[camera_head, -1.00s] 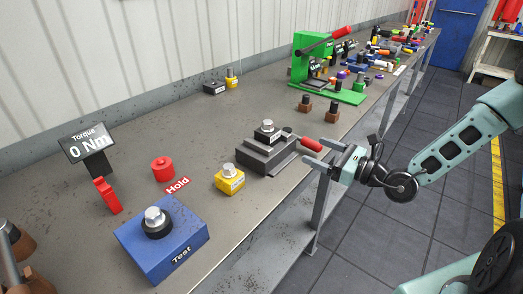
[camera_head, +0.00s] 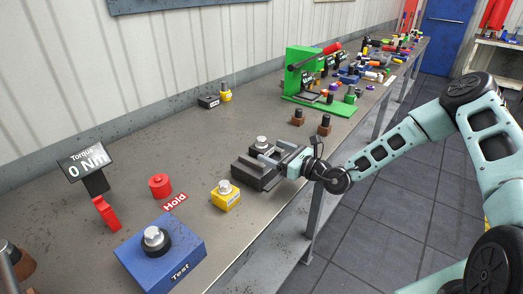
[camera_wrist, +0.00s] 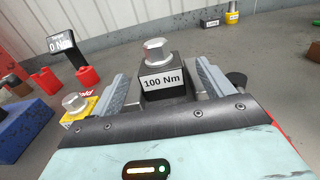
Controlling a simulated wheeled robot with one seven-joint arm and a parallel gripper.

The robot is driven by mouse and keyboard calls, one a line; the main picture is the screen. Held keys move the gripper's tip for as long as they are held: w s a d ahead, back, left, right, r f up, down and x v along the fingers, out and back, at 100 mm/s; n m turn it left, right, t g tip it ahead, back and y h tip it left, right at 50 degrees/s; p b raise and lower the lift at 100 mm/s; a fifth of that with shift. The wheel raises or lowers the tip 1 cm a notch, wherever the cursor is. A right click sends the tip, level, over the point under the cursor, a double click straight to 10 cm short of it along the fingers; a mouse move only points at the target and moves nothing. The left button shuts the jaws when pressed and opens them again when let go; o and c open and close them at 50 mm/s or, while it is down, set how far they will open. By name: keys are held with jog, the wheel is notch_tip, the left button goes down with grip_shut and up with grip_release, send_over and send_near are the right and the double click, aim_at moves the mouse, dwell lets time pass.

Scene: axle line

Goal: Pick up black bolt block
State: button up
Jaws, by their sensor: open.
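In the wrist view the black bolt block (camera_wrist: 163,83) is straight ahead with a white "100 Nm" label facing me. My gripper (camera_head: 270,158) has come in from the table's front side. In the wrist view my gripper's fingers (camera_wrist: 161,72) are open, one on each side of the block, with small gaps showing. The block's lower part is hidden behind my gripper body.
A yellow bolt block (camera_head: 226,196), a red button (camera_head: 160,186) and a blue Test block (camera_head: 160,247) stand nearer on the bench. Two brown bolt blocks (camera_head: 323,126) and a green press (camera_head: 300,80) are beyond. Another black block (camera_head: 208,102) is near the wall.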

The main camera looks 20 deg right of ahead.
aim_at(264, 147)
jog(key=shift+p+x, duration=0.5)
jog(key=shift+x, duration=1.45)
jog(key=c, duration=1.3)
jog(key=shift+c, duration=1.3)
jog(key=shift+r, duration=0.1)
